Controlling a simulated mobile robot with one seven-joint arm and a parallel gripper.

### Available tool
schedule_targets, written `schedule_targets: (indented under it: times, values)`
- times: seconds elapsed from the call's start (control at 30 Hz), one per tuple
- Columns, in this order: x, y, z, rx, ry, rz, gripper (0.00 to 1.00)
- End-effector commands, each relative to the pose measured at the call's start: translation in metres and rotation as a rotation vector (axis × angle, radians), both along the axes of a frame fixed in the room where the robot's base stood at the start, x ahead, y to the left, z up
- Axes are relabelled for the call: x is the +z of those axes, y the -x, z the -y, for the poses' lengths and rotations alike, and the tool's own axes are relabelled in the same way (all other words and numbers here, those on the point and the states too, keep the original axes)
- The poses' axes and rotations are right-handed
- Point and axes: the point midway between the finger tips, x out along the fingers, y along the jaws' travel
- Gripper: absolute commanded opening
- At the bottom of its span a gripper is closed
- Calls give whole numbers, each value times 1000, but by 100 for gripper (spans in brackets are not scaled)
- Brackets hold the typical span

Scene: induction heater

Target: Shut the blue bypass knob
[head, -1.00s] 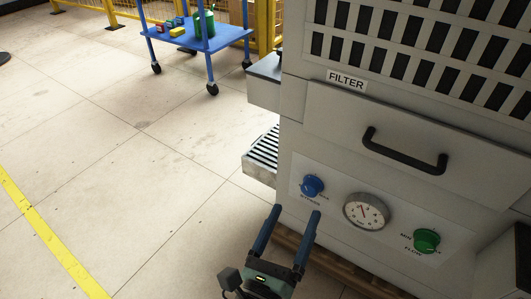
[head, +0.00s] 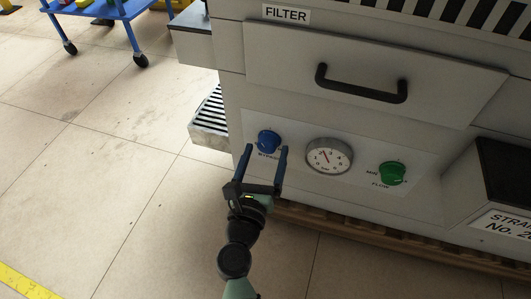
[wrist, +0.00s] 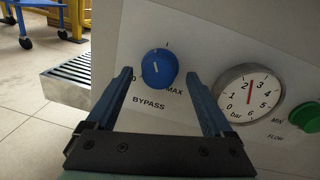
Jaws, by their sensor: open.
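The blue bypass knob (head: 268,141) is on the grey front panel, left of the gauge. In the wrist view the blue knob (wrist: 159,68) has a white line on its face, near upright and leaning slightly left. Marks "0" at lower left and "MAX" at lower right surround it, with "BYPASS" printed below. My gripper (head: 264,149) is open, its blue fingers pointing at the panel on either side of the knob. In the wrist view my gripper (wrist: 160,78) straddles the knob with clear gaps on both sides; I see no contact.
A round pressure gauge (head: 329,156) and a green flow knob (head: 392,173) sit right of the bypass knob. A drawer with a black handle (head: 361,84) is above. A slatted conveyor (head: 210,118) juts out at left. Open floor lies to the left.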

Motion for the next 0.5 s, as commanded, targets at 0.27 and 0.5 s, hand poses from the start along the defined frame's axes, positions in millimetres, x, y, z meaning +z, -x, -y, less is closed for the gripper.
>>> schedule_targets:
  times: [0.27, 0.5]
  values:
    - [0, -10, 2, 1, 0, 0, 86]
    - [0, -10, 2, 1, 1, 1, 73]
